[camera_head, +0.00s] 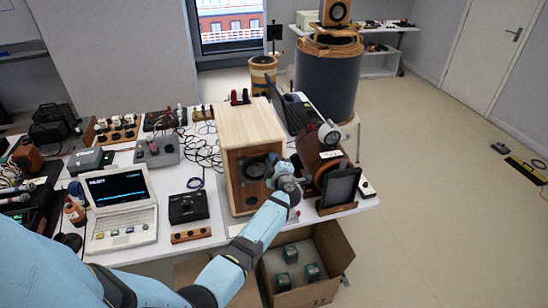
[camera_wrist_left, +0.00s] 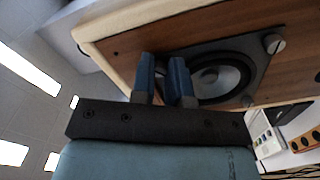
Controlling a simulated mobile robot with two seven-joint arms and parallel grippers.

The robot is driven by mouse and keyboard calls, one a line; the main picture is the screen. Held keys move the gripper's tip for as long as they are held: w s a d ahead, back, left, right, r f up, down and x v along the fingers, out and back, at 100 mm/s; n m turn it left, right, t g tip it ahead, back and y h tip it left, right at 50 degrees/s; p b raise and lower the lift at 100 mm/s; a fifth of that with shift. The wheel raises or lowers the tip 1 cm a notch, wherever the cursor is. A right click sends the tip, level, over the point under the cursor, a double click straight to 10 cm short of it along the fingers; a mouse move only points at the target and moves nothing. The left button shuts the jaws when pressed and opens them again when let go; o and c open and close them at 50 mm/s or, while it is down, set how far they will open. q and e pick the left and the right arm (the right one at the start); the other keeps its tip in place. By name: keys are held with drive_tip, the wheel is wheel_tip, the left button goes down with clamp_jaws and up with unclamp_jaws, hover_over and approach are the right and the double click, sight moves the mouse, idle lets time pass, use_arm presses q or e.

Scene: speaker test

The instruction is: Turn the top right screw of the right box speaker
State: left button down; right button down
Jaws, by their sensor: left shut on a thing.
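The wooden box speaker (camera_head: 250,125) stands upright on the white table, with its dark driver plate facing me. In the left wrist view its brown front (camera_wrist_left: 215,30) shows at a tilt, with the grey cone (camera_wrist_left: 215,82) in the plate. Silver screw heads show at a plate corner (camera_wrist_left: 274,44) and at a lower corner (camera_wrist_left: 247,101). My left gripper (camera_head: 273,164) is at the right part of the driver plate. Its blue fingers (camera_wrist_left: 165,65) are close together at another plate corner, shut on a screw, which they hide. My right gripper is out of view.
A brown cylindrical device with a dark square panel (camera_head: 341,187) stands close right of my gripper. A laptop (camera_head: 122,205), a black box (camera_head: 188,207) and other electronics crowd the table's left. An open carton (camera_head: 335,250) sits below the front edge.

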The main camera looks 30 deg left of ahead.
use_arm(q)
drive_tip(key=shift+a+r+m, duration=0.1)
drive_tip(key=shift+r+m, duration=0.05)
drive_tip(key=shift+m, duration=1.7)
drive_tip(key=shift+a+r+m, duration=0.1)
drive_tip(key=shift+m, duration=1.75)
drive_tip(key=shift+r+m, duration=0.1)
drive_tip(key=shift+m, duration=0.2)
drive_tip(key=c, duration=1.4)
unclamp_jaws()
drive_tip(key=shift+d+f, duration=0.15)
drive_tip(key=shift+f, duration=0.05)
